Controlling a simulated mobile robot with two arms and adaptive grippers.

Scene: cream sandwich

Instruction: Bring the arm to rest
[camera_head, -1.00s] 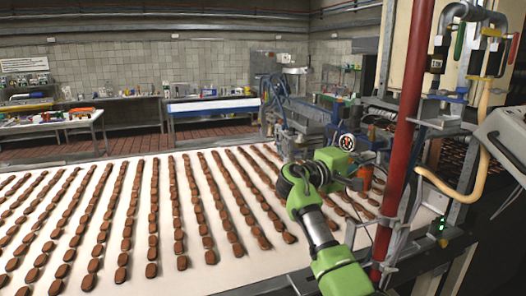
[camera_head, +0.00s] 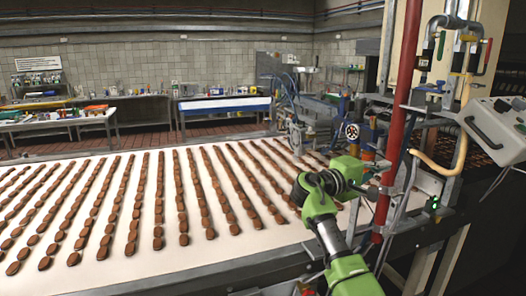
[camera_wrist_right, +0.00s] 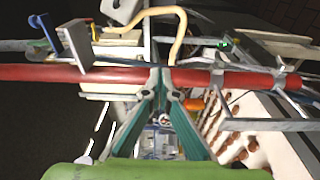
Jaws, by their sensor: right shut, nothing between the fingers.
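My right arm, green with black joints, rises from the bottom of the head view. Its gripper (camera_head: 372,188) points right, close in the picture to the red vertical pipe (camera_head: 402,110). In the right wrist view the two teal fingers of the gripper (camera_wrist_right: 160,72) meet at their tips, with nothing between them. The red pipe (camera_wrist_right: 50,73) crosses that view just beyond the tips; I cannot tell whether they touch it. My left gripper is not in view.
A white conveyor (camera_head: 135,262) with many rows of brown biscuits fills the left and middle. A valve wheel (camera_head: 352,131), metal pipework and a grey control box (camera_head: 497,125) stand at the right. A work table (camera_head: 60,120) is at the back left.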

